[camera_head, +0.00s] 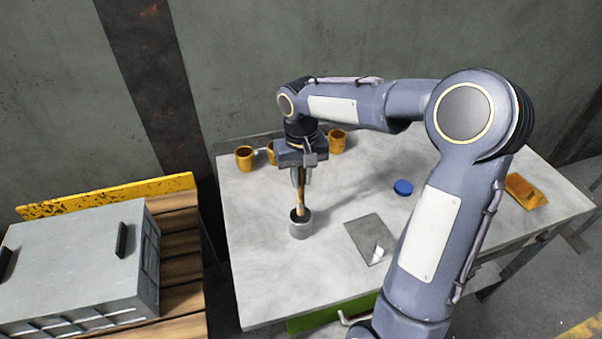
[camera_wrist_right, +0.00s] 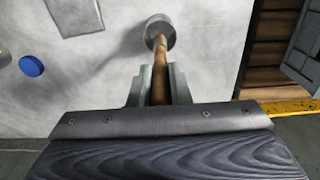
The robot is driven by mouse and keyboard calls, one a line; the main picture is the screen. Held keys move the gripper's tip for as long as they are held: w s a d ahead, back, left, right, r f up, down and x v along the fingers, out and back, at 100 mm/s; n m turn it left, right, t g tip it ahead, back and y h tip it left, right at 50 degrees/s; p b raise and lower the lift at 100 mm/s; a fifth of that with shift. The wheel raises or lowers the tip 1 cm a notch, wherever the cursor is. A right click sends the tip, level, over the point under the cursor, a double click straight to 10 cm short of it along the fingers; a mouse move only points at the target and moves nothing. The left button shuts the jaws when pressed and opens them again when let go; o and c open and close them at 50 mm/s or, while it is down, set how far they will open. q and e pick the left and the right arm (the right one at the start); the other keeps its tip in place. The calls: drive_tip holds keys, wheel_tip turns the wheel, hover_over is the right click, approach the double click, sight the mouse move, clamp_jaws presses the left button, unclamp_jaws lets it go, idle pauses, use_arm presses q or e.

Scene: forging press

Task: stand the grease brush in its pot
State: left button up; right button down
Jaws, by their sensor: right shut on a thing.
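The grease brush (camera_head: 300,195) has a brown wooden handle and stands about upright. My right gripper (camera_head: 301,176) is shut on its handle from above. In the right wrist view the brush (camera_wrist_right: 159,72) runs from between the fingers (camera_wrist_right: 159,87) to the pot. The pot (camera_head: 300,229) is a small grey cylinder on the table, and the brush's lower end is at its mouth. The pot (camera_wrist_right: 160,29) also shows in the right wrist view. How deep the brush's lower end sits in the pot is hidden. My left gripper is not in view.
The light grey table (camera_head: 260,290) holds several orange cups behind the gripper, such as one at the left (camera_head: 244,158). A blue disc (camera_head: 403,187), a dark grey plate (camera_head: 365,236) with small white pieces and an orange item (camera_head: 525,190) lie to the right. A grey crate (camera_head: 75,255) stands left.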

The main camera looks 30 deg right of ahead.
sight(301, 202)
drive_tip(key=shift+f+b, duration=1.6)
drive_tip(key=shift+f, duration=0.9)
drive_tip(key=c, duration=1.3)
unclamp_jaws()
wheel_tip(301, 202, up, 8)
drive_tip(key=shift+f, duration=0.25)
drive_tip(key=shift+r, duration=0.2)
